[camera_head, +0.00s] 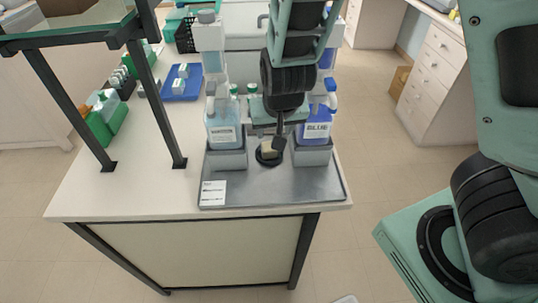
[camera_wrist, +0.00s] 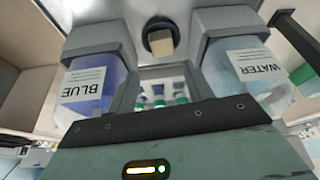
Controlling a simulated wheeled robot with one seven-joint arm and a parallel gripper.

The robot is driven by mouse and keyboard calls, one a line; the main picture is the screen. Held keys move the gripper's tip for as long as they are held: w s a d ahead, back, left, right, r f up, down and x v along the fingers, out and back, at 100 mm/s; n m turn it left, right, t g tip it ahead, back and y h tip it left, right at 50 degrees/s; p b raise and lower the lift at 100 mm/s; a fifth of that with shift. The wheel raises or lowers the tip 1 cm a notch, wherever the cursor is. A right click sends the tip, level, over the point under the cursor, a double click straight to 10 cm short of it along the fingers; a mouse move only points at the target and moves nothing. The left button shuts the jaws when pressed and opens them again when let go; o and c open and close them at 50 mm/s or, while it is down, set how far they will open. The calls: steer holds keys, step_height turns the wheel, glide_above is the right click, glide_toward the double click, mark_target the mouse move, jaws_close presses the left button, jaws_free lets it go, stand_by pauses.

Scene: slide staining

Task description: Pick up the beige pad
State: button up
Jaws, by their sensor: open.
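The beige pad (camera_head: 267,149) sits on a small round black holder (camera_head: 268,161) on the metal tray, between two bottles. In the wrist view the pad (camera_wrist: 161,43) shows near the top centre inside its dark round holder (camera_wrist: 150,28). My gripper (camera_head: 279,143) is open and points down, close to the pad and overlapping its right edge in the head view. I cannot tell whether it touches the pad.
A WATER bottle (camera_head: 223,128) stands in a grey holder left of the pad and a BLUE bottle (camera_head: 316,125) in another to the right. The grey tray (camera_head: 265,190) has bare room in front. A dark-framed shelf (camera_head: 152,90) stands left; a blue tray (camera_head: 180,90) lies behind.

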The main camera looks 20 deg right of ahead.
steer(key=b, duration=0.2)
glide_above(269, 146)
steer(key=s, duration=0.3)
step_height(269, 146, down, 5)
steer(key=shift+f, duration=0.15)
steer(key=shift+b+x, duration=0.3)
steer(key=shift+x, duration=2.6)
steer(key=shift+w+a, duration=0.15)
steer(key=shift+a, duration=0.05)
steer(key=c, duration=0.7)
